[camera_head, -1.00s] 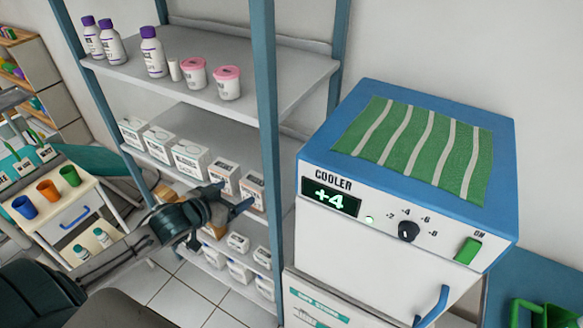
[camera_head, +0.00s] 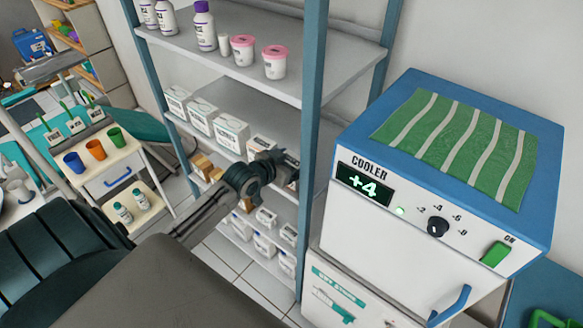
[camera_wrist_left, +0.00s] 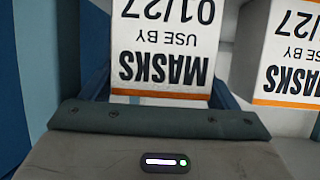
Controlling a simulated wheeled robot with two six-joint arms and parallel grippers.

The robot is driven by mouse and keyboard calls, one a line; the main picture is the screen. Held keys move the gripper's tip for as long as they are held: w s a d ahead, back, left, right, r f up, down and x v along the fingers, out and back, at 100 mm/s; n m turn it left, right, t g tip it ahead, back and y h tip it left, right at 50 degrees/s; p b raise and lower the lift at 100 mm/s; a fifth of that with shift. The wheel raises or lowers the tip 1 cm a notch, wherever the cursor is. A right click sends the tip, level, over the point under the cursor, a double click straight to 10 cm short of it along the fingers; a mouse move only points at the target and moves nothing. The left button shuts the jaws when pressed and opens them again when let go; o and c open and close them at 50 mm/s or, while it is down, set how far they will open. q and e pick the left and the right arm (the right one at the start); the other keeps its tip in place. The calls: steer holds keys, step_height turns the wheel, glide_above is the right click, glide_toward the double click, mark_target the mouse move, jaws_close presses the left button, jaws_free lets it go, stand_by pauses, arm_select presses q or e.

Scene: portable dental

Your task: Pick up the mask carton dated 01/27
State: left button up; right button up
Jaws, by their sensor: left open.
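A white mask carton (camera_wrist_left: 165,45) with an orange stripe fills the top middle of the left wrist view. Its upside-down label reads MASKS, USE BY 01/27. My left gripper (camera_wrist_left: 163,88) is open, with one blue finger on each side of this carton; I cannot tell whether they touch it. A second mask carton (camera_wrist_left: 290,55) stands to the right, its visible date part ending in /27. My right gripper is not in view.
Several white boxes (camera_head: 201,118) stand left of the gripper on the same shelf. A blue shelf post (camera_head: 311,130) rises just right of it, before the cooler (camera_head: 440,165). Bottles (camera_head: 204,27) and pink-lidded tubs (camera_head: 275,62) stand above. Smaller containers (camera_head: 264,244) sit below.

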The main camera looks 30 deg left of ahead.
arm_select(q)
steer(key=shift+x, duration=0.9)
steer(key=shift+s, duration=0.1)
steer(key=shift+c, duration=0.4)
steer(key=c, duration=0.7)
steer(key=shift+r, duration=0.1)
steer(key=shift+r+b, duration=0.4)
steer(key=shift+r, duration=0.25)
steer(key=shift+s+a+r+b, duration=0.1)
steer(key=shift+s+r+b, duration=0.15)
steer(key=shift+r, duration=0.15)
steer(key=shift+s+r+b, duration=0.2)
steer(key=shift+r+b, duration=0.05)
steer(key=shift+r, duration=0.2)
steer(key=s+p, duration=0.1)
steer(key=s, duration=0.4)
steer(key=s+a+p, duration=0.1)
steer(key=s, duration=0.5)
steer(key=s+a+p, duration=0.1)
steer(key=s, duration=0.5)
steer(key=shift+a+r, duration=0.1)
steer(key=shift+r, duration=0.1)
